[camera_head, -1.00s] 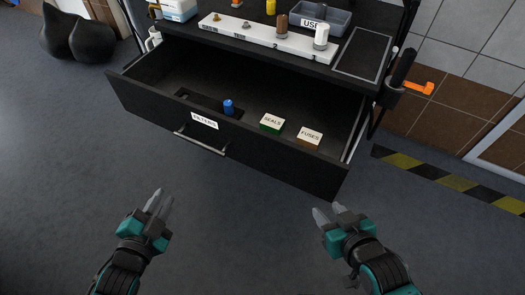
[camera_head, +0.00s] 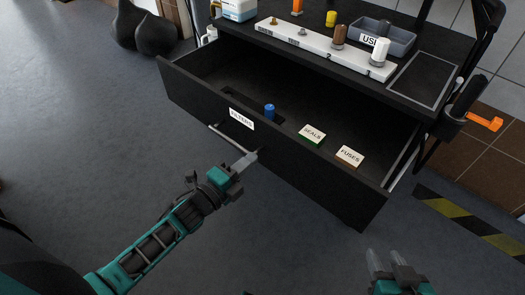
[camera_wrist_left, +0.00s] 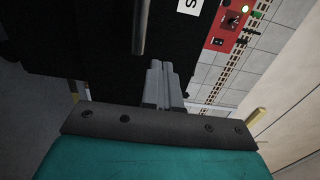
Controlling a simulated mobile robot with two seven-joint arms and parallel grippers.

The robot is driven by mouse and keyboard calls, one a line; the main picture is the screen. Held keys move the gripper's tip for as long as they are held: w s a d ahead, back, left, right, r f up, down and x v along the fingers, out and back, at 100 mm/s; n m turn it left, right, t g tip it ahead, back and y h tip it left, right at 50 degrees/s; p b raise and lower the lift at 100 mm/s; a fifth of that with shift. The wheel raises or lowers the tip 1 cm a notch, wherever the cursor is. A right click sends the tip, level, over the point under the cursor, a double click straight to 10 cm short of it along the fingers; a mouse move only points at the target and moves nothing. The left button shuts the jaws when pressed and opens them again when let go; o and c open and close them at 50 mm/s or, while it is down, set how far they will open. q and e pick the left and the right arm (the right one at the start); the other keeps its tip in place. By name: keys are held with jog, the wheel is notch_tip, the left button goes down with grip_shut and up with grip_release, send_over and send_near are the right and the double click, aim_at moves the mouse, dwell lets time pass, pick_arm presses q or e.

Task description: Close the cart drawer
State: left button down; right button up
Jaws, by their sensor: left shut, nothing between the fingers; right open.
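The black cart drawer (camera_head: 300,165) stands pulled out from the cart, with a "FILTERS" label on its front. Its bar handle (camera_head: 228,138) is below the label; a bar also shows in the left wrist view (camera_wrist_left: 141,25). My left gripper (camera_head: 247,161) is shut and empty, its tips at the drawer front near the right end of the handle. In the left wrist view the closed fingers (camera_wrist_left: 160,75) are close to the dark front; I cannot tell whether they touch it. My right gripper (camera_head: 385,258) is open and empty, low in front of the drawer's right end.
Inside the drawer are a blue item (camera_head: 269,111), a "SEALS" box (camera_head: 312,135) and a "FUSES" box (camera_head: 349,156). The cart top holds a white rail (camera_head: 320,48) and a grey tray (camera_head: 395,40). An orange-handled tool (camera_head: 484,123) hangs at the right. The floor in front is clear.

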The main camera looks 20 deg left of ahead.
aim_at(270, 144)
pick_arm(q)
jog(key=shift+b+x, duration=0.3)
jog(key=shift+x, duration=2.35)
pick_arm(e)
jog(key=shift+a+f, duration=0.1)
jog(key=shift+f, duration=0.2)
pick_arm(q)
jog(key=shift+w+d, duration=0.1)
jog(key=shift+w, duration=0.05)
